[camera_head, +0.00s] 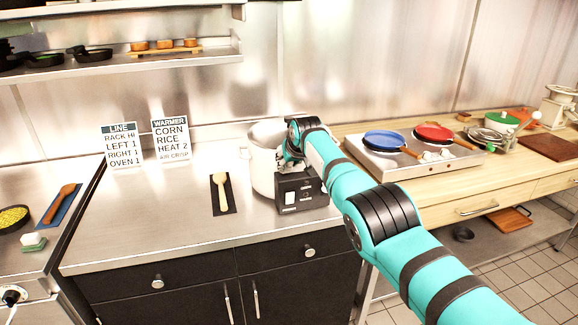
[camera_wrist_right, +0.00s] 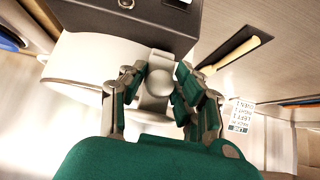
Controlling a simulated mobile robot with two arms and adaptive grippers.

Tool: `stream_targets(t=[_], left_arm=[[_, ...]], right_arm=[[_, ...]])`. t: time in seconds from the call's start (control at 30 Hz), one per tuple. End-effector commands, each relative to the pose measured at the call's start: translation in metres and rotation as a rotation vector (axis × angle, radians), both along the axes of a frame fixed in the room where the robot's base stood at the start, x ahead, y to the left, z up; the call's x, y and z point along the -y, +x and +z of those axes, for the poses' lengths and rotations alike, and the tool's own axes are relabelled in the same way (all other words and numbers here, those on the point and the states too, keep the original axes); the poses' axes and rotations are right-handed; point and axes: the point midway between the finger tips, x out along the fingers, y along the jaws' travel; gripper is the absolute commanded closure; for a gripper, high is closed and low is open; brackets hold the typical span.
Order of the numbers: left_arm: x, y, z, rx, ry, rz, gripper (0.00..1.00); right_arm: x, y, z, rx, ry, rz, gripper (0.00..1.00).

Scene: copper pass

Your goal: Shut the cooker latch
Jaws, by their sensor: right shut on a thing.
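The cooker (camera_head: 263,172) stands on the steel counter, with a round pale body and a black control box (camera_head: 301,196) on its near right side. In the right wrist view its white body (camera_wrist_right: 85,58) and dark box (camera_wrist_right: 110,18) are upside down at the top. My right gripper (camera_head: 289,156) is at the cooker's top, above the control box. In the wrist view its fingers (camera_wrist_right: 160,88) are shut on the grey latch (camera_wrist_right: 161,66), which has a rounded knob. My arm hides part of the cooker; I cannot tell how far the latch is turned. My left gripper is out of view.
A wooden spoon (camera_head: 222,190) on a dark mat lies left of the cooker. Two sign cards (camera_head: 170,140) stand behind it. A hob (camera_head: 400,160) with blue and red pans is to the right. Open counter (camera_head: 150,220) lies at front left.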

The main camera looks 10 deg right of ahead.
Motion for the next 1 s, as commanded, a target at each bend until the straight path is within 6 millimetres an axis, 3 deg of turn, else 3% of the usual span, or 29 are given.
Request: stream_targets(t=[0.5,0.53,0.63,1.0], left_arm=[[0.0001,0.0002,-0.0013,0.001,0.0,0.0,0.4],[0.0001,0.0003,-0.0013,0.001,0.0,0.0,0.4],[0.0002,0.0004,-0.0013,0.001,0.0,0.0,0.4],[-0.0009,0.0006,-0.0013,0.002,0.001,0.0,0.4]], right_arm=[[-0.0004,-0.0007,-0.0005,-0.008,0.0,0.0,1.0],[-0.0004,-0.0006,-0.0005,-0.008,0.0,0.0,0.66],[-0.0004,-0.0006,-0.0004,-0.007,0.0,0.0,0.53],[-0.0002,-0.0006,0.001,-0.005,0.0,0.0,0.51]])
